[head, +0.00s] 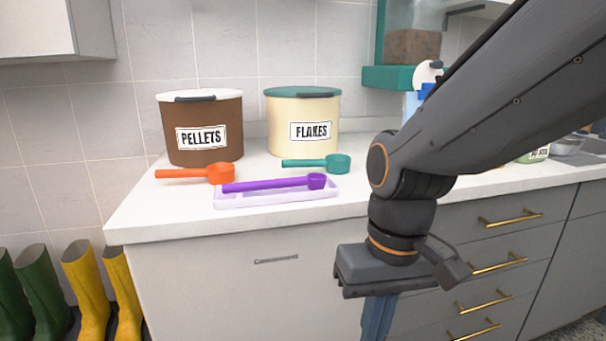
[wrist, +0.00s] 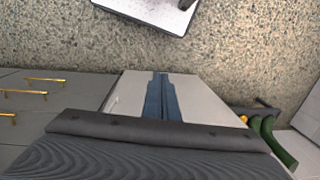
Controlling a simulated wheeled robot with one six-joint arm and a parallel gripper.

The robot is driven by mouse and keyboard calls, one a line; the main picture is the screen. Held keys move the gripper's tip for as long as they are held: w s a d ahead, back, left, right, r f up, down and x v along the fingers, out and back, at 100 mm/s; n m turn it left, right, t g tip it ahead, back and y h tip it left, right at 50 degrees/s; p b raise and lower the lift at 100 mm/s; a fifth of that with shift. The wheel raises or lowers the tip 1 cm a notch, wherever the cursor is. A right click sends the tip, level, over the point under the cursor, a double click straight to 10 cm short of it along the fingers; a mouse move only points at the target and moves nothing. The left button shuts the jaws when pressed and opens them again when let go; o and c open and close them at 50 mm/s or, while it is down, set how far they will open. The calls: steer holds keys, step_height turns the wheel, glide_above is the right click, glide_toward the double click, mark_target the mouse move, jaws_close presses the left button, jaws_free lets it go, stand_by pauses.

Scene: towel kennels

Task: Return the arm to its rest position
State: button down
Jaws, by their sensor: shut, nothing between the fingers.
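My gripper (head: 377,322) hangs downward in front of the cabinet at the right of the head view, below the counter's front edge. Its blue-grey fingers are together with nothing between them, and the tips run out of the bottom of the head view. In the wrist view the closed fingers (wrist: 162,95) point toward the speckled floor (wrist: 215,40), with the cabinet front (wrist: 205,92) behind them. My arm crosses the upper right of the head view and hides part of the counter.
The counter (head: 150,215) holds a brown PELLETS bin (head: 200,150), a cream FLAKES bin (head: 303,140), an orange scoop (head: 215,173), a teal scoop (head: 335,163) and a purple scoop (head: 270,185) on a lilac tray (head: 290,198). Drawers with brass handles (head: 510,219) are right; boots (head: 85,290) stand left.

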steer(key=d+r+m+p, duration=0.2)
steer(key=d+r+p, duration=0.7)
steer(key=p, duration=1.1)
steer(key=shift+s+d+r+h, duration=0.25)
steer(key=shift+r+h, duration=0.15)
steer(key=shift+r, duration=1)
